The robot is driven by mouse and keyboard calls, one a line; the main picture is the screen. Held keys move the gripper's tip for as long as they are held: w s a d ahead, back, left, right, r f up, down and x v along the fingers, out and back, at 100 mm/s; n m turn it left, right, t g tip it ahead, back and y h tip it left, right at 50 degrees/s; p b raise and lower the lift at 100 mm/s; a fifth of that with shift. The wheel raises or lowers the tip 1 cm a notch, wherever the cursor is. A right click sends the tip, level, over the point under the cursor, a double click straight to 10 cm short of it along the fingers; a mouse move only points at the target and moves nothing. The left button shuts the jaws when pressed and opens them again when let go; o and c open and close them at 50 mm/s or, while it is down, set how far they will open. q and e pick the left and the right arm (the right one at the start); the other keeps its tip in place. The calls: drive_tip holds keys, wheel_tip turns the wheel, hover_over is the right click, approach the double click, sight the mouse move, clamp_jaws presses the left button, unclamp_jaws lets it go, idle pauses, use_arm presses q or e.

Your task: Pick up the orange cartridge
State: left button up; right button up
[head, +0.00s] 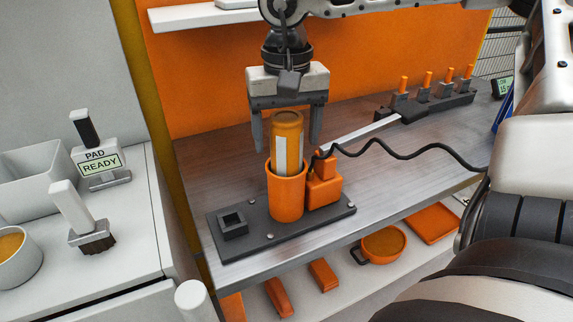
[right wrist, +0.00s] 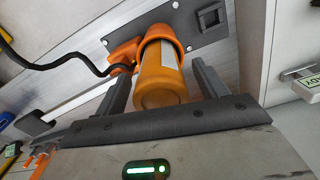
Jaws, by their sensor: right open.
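The orange cartridge (head: 287,145), with a pale label, stands upright in an orange cup-like holder (head: 287,195) on a dark base plate (head: 330,212). My right gripper (head: 287,143) is open, pointing down, with one finger on each side of the cartridge's upper part. In the right wrist view the cartridge (right wrist: 160,75) lies between the two spread fingers, with a visible gap on each side. The holder hides the cartridge's lower end. My left gripper is not in view.
An orange block (head: 324,185) with a black cable (head: 400,155) sits right beside the holder. A row of orange-tipped pieces (head: 432,95) stands at the bench's back right. A white cabinet (head: 130,225) with brushes and a PAD READY sign (head: 100,162) is at left. An orange pan (head: 383,244) is below.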

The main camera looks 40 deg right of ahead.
clamp_jaws()
drive_tip(key=shift+r, duration=0.15)
